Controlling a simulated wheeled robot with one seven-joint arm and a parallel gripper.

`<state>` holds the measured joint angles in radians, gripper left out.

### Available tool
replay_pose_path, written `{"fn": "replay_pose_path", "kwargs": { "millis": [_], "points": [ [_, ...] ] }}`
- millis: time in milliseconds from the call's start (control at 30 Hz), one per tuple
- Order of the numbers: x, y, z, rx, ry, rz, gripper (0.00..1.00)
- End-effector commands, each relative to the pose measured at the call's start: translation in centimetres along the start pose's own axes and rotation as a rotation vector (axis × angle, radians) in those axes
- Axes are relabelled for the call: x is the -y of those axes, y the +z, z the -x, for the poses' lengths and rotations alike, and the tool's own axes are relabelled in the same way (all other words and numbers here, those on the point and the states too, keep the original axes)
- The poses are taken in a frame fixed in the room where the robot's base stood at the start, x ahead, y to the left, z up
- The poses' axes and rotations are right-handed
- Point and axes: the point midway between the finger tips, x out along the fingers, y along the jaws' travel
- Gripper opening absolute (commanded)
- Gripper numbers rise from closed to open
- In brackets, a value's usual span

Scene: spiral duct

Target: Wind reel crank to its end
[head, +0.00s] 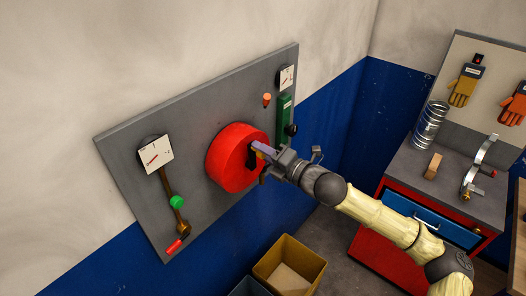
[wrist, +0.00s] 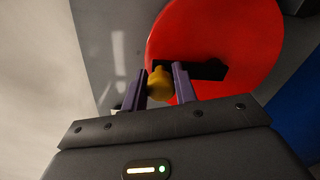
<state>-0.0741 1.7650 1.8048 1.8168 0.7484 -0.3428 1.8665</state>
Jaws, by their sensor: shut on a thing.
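The reel (head: 230,158) is a large red drum mounted on a grey wall panel. In the wrist view the red reel (wrist: 240,50) fills the upper right. A black crank arm (wrist: 206,70) lies across its face, with a yellow crank knob (wrist: 159,84) at its left end. My gripper (head: 261,150) is at the reel's right side in the head view. In the wrist view my gripper (wrist: 160,88) has its two purple fingers on either side of the yellow knob, shut on it. In the head view the knob is hidden by my gripper.
The grey panel (head: 125,160) also carries two gauges, a green knob (head: 177,202) on a lever, a red handle (head: 173,246), an orange knob (head: 267,98) and a green block (head: 284,112). A yellow bin (head: 290,262) stands below. A workbench (head: 400,170) with a coil is at right.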

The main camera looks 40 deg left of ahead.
Motion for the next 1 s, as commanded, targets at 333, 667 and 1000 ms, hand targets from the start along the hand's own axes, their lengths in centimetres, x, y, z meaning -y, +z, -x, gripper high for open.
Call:
{"fn": "replay_pose_path", "kwargs": {
  "millis": [333,667,1000],
  "points": [
    [0.3,0.5,0.3,0.009,-0.006,0.002,0.50],
    [0.4,0.4,1.3,0.009,-0.004,0.003,0.50],
    [0.6,0.4,7.3,0.012,-0.006,0.005,0.50]
  ]
}}
